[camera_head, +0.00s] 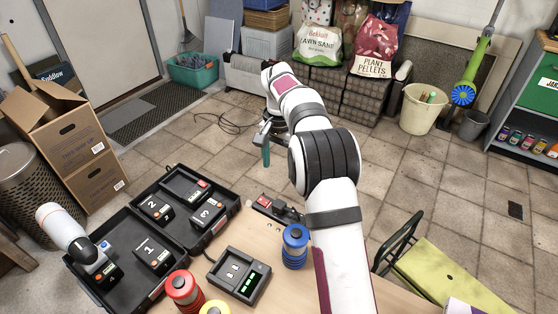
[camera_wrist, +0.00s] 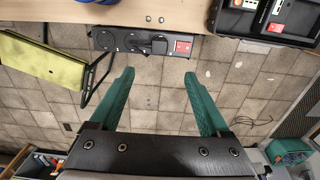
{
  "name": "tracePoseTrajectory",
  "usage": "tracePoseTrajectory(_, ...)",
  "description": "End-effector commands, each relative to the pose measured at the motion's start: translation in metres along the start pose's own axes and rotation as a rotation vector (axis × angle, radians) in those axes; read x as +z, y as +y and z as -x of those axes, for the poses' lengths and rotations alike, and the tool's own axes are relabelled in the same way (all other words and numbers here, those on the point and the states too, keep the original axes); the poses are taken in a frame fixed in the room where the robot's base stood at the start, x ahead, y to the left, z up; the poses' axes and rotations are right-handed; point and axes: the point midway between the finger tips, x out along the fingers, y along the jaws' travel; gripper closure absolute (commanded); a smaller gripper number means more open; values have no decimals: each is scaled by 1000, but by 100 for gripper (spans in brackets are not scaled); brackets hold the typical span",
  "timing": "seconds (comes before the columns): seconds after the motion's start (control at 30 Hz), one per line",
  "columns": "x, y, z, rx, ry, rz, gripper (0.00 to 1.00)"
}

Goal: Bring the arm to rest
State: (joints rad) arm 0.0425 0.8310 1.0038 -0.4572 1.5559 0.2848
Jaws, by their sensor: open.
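My arm (camera_head: 335,205) reaches up and forward past the wooden table's (camera_head: 240,210) far edge in the head view. My gripper (camera_head: 266,155) hangs beyond that edge over the tiled floor, with a teal finger showing. In the wrist view my gripper (camera_wrist: 159,76) has its two teal fingers spread wide, with only floor tiles seen between them. It holds nothing. A power strip with a red switch (camera_wrist: 145,42) lies along the table edge, just past the fingertips in the wrist picture. It also shows in the head view (camera_head: 275,209).
A black case (camera_head: 222,238) with numbered batteries and a drill (camera_head: 70,232) lies at left. A charger (camera_head: 238,273), red spool (camera_head: 183,289) and blue spool (camera_head: 295,246) stand on the table. A yellow-green folding step (camera_head: 440,275) is at right. Open floor surrounds the gripper.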

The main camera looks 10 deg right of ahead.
Motion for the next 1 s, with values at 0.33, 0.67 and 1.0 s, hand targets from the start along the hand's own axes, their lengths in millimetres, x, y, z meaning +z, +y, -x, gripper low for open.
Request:
tracePoseTrajectory(0.33,0,0,12,1,0,1,20)
tracePoseTrajectory(0.67,8,5,22,-4,-2,10,20)
tracePoseTrajectory(1.0,218,158,95,-82,-77,219,20)
